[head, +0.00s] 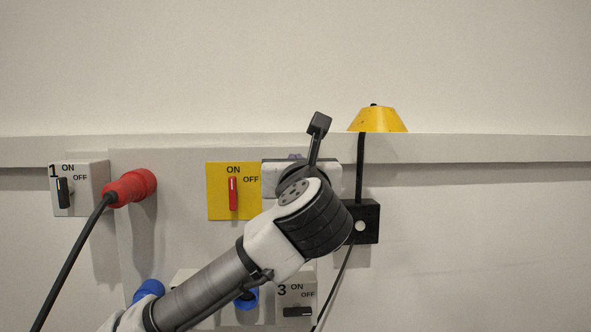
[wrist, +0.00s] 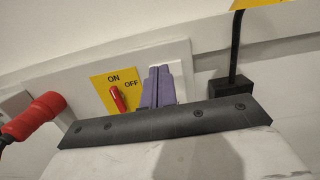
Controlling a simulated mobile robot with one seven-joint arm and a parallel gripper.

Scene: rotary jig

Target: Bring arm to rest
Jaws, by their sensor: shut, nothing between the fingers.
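My arm reaches up from the bottom of the head view toward the wall panel. My gripper (wrist: 159,70) shows in the wrist view as two purple-grey fingers side by side, closed together with nothing held. In the head view the wrist links hide most of it. The fingers point toward the panel, just right of the yellow switch plate (head: 215,208). Its red knob (head: 233,194) is upright, toward ON. The plate also shows in the wrist view (wrist: 100,86), left of the fingers. I cannot tell how far the fingertips are from the wall.
Switch box 1 (head: 92,198) has its black knob upright. A red plug (head: 132,187) with a black cable sits beside it. Box 3 (head: 284,302) has its knob level, toward OFF. A yellow lamp (head: 378,121) on a black post stands right. The wall farther right is clear.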

